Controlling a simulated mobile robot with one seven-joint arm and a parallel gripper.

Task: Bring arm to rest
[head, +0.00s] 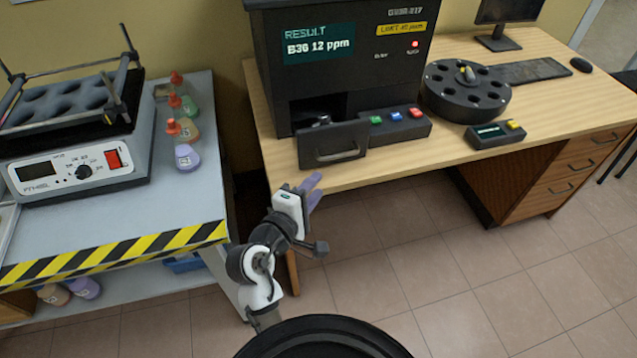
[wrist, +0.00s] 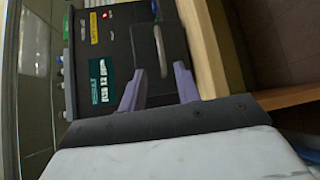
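My gripper (head: 313,189) is in front of the wooden desk's edge, below the black analyser (head: 345,20) in the head view. In the wrist view its two purple fingers (wrist: 159,85) are apart with nothing held between them. I cannot tell the exact gap between fingers and door. The analyser's screen (head: 317,44) reads "RESULT B36 12 ppm". My arm is bent and reaches up from the bottom of the head view.
A grey bench (head: 120,232) with a striped edge stands left, bearing a shaker (head: 75,140) and several small flasks (head: 187,157). On the desk (head: 560,75) are a round black carousel (head: 466,92) and a small button box (head: 495,134). Tiled floor is open at lower right.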

